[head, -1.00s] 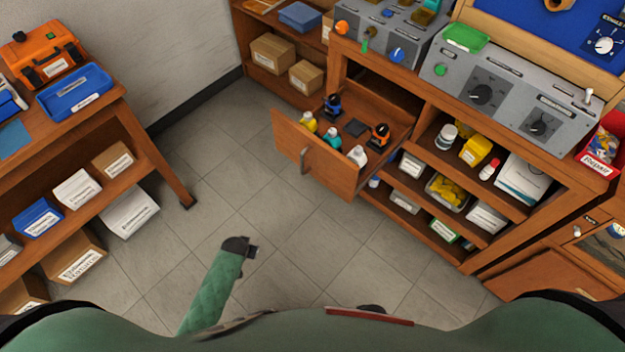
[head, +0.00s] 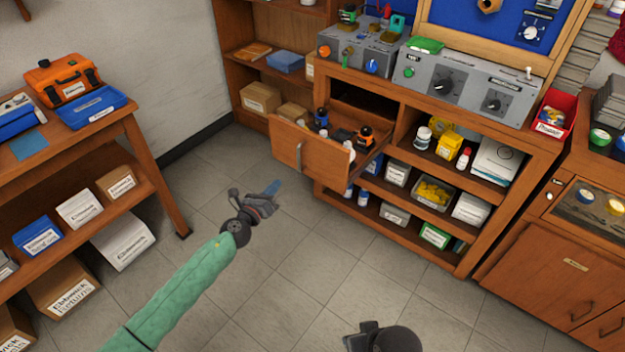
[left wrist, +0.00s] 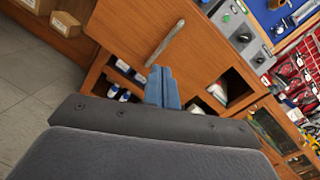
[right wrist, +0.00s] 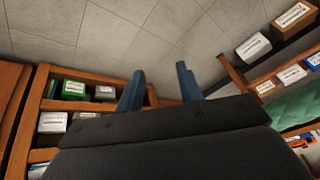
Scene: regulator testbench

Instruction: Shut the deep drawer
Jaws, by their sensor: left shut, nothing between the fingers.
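The deep drawer (head: 312,155) is pulled out of the wooden workbench, with several bottles and dark-and-orange items inside. Its front carries a vertical metal handle (head: 299,155). In the left wrist view the drawer front (left wrist: 125,35) and its handle (left wrist: 165,42) lie ahead of my gripper. My left gripper (head: 273,188) is shut and empty, in front of and below the drawer, apart from it; its blue fingers (left wrist: 162,88) are together. My right gripper shows in the right wrist view (right wrist: 160,85) with its fingers apart and nothing between them. Only dark parts of the right arm show at the bottom of the head view.
Open shelves (head: 440,185) with boxes and bottles lie right of the drawer. A side table (head: 75,180) with an orange toolbox (head: 68,83) stands at the left. The tiled floor (head: 290,265) between them is clear.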

